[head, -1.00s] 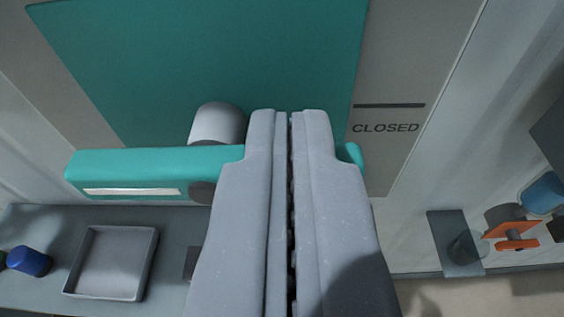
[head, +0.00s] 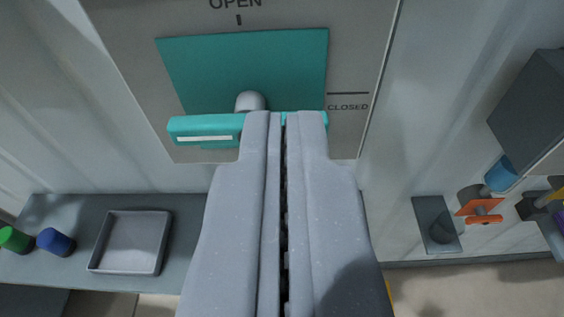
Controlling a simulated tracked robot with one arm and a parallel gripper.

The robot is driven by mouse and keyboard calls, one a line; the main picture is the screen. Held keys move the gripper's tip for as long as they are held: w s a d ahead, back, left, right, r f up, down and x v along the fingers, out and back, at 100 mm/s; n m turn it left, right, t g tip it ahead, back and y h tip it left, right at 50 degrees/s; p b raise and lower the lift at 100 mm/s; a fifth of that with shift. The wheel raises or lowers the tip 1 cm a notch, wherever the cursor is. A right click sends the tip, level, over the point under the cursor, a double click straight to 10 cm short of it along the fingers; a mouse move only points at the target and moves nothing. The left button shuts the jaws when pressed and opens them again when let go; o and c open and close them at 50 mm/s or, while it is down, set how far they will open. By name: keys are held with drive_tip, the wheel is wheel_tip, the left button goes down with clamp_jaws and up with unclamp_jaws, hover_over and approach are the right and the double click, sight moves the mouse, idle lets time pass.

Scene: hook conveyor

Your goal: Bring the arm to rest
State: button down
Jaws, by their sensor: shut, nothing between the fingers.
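My gripper (head: 285,118) is in the middle of the head view, pointing at the wall, with its two grey fingers shut and nothing between them. Beyond the fingertips is a teal lever handle (head: 205,129) on a grey pivot (head: 250,101). The handle lies level, towards the CLOSED mark, in front of a teal square plate (head: 290,60) on a grey panel (head: 345,70). The fingers hide part of the handle's right side. I cannot tell from this view how far the fingertips are from it.
A grey shelf (head: 75,214) at lower left bears an empty tray (head: 131,241), a blue cylinder (head: 56,242) and a green cylinder (head: 15,239). At right are a small grey bracket (head: 437,225), an orange part (head: 480,207), a blue cylinder (head: 500,174) and a dark grey box (head: 530,110).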

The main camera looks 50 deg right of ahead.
drive_tip(key=shift+v, duration=0.8)
drive_tip(key=shift+a+f, duration=0.1)
drive_tip(key=w+a+f+n+t+y+b, duration=0.1)
drive_tip(key=w+a+n+t+y+b, duration=0.2)
drive_tip(key=a, duration=0.9)
drive_tip(key=w+a+f+n+t+y, duration=0.1)
drive_tip(key=w+a+n+t+y, duration=0.2)
drive_tip(key=a, duration=0.8)
drive_tip(key=s+a+f+n+y+b, duration=0.2)
drive_tip(key=a+f+y, duration=0.1)
drive_tip(key=a, duration=0.9)
drive_tip(key=s+a+f+n+y+b, duration=0.1)
drive_tip(key=s+a+f+n+y, duration=0.1)
drive_tip(key=a, duration=1.1)
drive_tip(key=shift+s+a+f+n+y+b, duration=0.35)
drive_tip(key=shift+f+n+y, duration=0.25)
drive_tip(key=shift+f+n, duration=0.15)
drive_tip(key=c, duration=2.1)
unclamp_jaws()
drive_tip(key=shift+w, duration=0.1)
drive_tip(key=shift+c, duration=0.2)
